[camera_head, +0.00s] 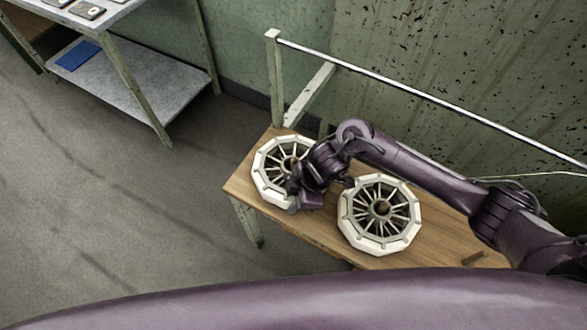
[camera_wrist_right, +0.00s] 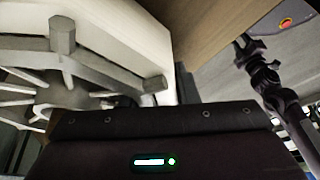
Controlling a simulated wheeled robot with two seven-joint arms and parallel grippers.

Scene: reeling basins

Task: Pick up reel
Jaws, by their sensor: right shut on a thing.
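Two white, many-sided spoked reels lie on the wooden table. The left reel (camera_head: 266,178) is at the table's left end, partly hidden by my right gripper. The right reel (camera_head: 380,235) lies flat a little to the right, clear of the gripper. My right gripper (camera_head: 293,190) is at the right rim of the left reel and shut on it. In the right wrist view the reel's white rim and grey spokes (camera_wrist_right: 110,60) fill the upper left, close against the gripper; the fingertips are hidden there. My left gripper is not in the head view.
The wooden table (camera_head: 325,237) has bare wood along its front edge. A white rail (camera_head: 430,95) runs above its back side by the green wall. A metal shelf table (camera_head: 165,85) with a blue item (camera_head: 77,55) stands at the upper left. Open floor lies left.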

